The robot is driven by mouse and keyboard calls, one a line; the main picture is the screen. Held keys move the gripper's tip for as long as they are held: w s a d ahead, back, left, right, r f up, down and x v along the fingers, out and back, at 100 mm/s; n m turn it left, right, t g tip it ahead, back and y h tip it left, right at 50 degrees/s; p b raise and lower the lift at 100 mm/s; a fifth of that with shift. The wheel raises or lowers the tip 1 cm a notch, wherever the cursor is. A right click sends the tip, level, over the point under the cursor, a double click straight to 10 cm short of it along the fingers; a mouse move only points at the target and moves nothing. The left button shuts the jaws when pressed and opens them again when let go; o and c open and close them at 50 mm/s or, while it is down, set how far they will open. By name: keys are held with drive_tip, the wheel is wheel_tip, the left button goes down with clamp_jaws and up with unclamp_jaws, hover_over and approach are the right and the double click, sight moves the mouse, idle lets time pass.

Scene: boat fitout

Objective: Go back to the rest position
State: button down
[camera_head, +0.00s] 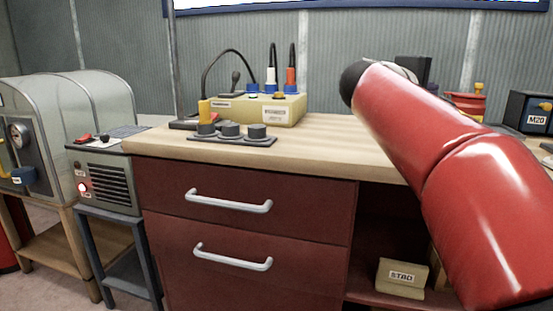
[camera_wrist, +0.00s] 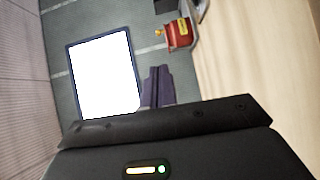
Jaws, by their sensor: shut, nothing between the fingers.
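My gripper (camera_wrist: 158,70) shows in the wrist view as two dark fingers side by side, closed together with nothing between them. It points toward the wall area and is clear of the bench top. In the head view my red arm reaches up over the right part of the wooden workbench (camera_head: 320,133). The arm covers part of the bench top, and I cannot make out my fingers there.
A yellowish box (camera_head: 255,109) with cables and a plate of dark knobs (camera_head: 232,136) stand on the bench. A red container (camera_head: 466,103) and an M20 box (camera_head: 531,112) are at right. A STBD box (camera_head: 401,278) sits on the lower shelf. A grey heater-like unit (camera_head: 105,180) stands left.

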drive_tip(key=s+a+f+m+g+y, duration=0.1)
drive_tip(key=s+a+f+y, duration=0.3)
drive_tip(key=s+f, duration=0.5)
drive_tip(key=s+a+f+m+g+y+p, duration=0.1)
drive_tip(key=s+a+f+m+g+y, duration=0.1)
drive_tip(key=s+a+f+y, duration=0.3)
drive_tip(key=s+a+f+m+g+y+p, duration=0.1)
drive_tip(key=s+a+f+m+y, duration=0.3)
drive_tip(key=s+f, duration=1)
wheel_tip(320, 180, down, 7)
drive_tip(key=shift+a+r+g+y, duration=0.1)
drive_tip(key=shift+a+g+y, duration=0.3)
drive_tip(key=shift+a, duration=0.45)
